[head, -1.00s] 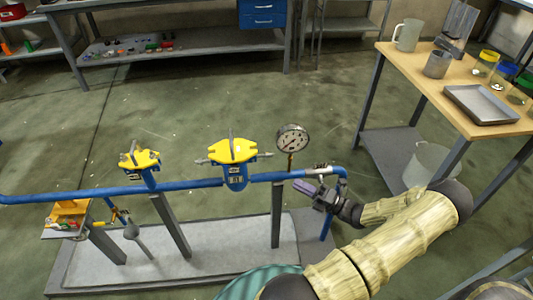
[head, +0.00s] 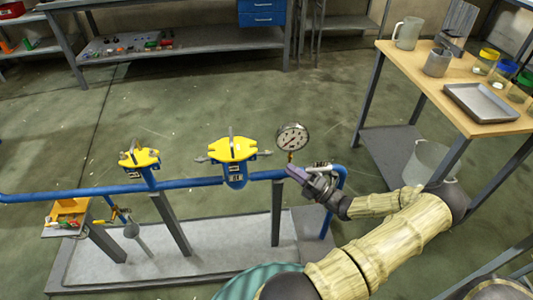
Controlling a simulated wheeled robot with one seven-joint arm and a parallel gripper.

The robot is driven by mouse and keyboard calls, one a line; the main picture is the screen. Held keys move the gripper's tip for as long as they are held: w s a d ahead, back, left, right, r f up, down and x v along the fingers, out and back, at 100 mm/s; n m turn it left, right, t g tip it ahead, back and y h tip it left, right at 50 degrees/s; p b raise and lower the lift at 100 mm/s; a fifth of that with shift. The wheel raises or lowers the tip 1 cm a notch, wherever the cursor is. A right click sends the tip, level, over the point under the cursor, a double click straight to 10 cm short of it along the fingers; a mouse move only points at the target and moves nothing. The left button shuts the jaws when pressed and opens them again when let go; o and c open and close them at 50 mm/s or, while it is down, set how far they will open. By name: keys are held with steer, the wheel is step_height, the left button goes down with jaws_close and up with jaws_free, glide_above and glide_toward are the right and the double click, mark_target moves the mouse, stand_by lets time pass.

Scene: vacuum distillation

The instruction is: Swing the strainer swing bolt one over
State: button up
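The strainer (head: 235,179) is a blue body with a yellow lid (head: 233,149), set in the blue pipe at the middle of the head view. A grey swing bolt (head: 264,153) sticks out at the lid's right side and another (head: 201,159) at its left. An upright grey piece (head: 231,138) stands on the lid's middle. I cannot tell which bolt is number one. My gripper (head: 292,171) is right of the strainer, over the pipe below the pressure gauge, apart from the bolts. It is too small to tell whether its fingers are open.
The pressure gauge (head: 292,137) stands on the pipe (head: 110,190) close above my gripper. A second yellow-topped fitting (head: 140,158) is at the left. A wooden table (head: 450,75) with a tray (head: 481,103) and jugs stands at the right. The floor behind the pipe is clear.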

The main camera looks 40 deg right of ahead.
mark_target(266, 153)
steer(key=x, duration=1.1)
steer(key=shift+w, duration=0.1)
steer(key=shift+c, duration=0.2)
jaws_close()
